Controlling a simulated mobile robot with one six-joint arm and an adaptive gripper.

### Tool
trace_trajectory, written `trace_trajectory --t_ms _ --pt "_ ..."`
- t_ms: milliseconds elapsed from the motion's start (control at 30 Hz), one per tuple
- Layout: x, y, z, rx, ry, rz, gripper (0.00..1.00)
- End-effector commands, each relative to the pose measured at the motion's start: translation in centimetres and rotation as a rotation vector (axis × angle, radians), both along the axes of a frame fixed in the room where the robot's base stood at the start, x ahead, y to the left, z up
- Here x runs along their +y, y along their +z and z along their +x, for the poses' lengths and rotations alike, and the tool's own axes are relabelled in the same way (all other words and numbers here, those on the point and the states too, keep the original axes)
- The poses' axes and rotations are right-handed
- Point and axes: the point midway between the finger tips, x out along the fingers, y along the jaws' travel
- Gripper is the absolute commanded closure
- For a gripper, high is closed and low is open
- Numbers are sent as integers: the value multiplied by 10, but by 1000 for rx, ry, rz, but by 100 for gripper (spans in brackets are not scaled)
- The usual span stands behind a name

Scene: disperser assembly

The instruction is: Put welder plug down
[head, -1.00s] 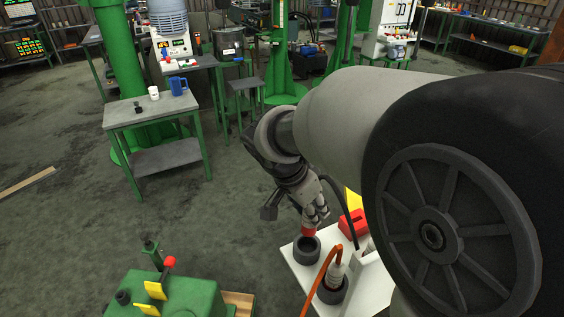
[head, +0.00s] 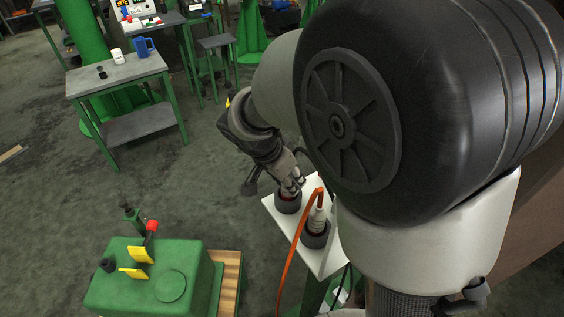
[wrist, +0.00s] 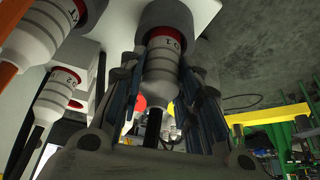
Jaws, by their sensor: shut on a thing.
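My gripper (head: 292,188) is low over the white board (head: 274,206), at a dark round holder (head: 287,204). In the wrist view my gripper (wrist: 163,72) is shut on the welder plug (wrist: 160,62), a pale ribbed plug with a red band and lettering. The plug's end is at the mouth of the holder (wrist: 172,14), and appears to sit in it; how deep I cannot tell. In the head view my fingers mostly hide the plug.
A second plug (head: 317,222) with an orange cable (head: 292,255) stands in a neighbouring holder (head: 315,239), close by on the right. A green machine (head: 150,285) with yellow parts is at the lower left. A table (head: 110,80) with a blue mug stands farther back.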

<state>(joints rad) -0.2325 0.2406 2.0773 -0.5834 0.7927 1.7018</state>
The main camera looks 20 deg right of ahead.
Motion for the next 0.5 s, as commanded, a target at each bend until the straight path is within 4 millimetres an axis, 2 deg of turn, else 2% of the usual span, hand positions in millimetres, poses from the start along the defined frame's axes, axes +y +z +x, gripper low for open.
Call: trace_trajectory --t_ms 33,67,333,500 --pt "0 -3 0 -1 0 0 100" --pt "0 -2 0 0 0 0 68" --pt "0 -1 0 0 0 0 50" --pt "0 -1 0 0 0 0 49"
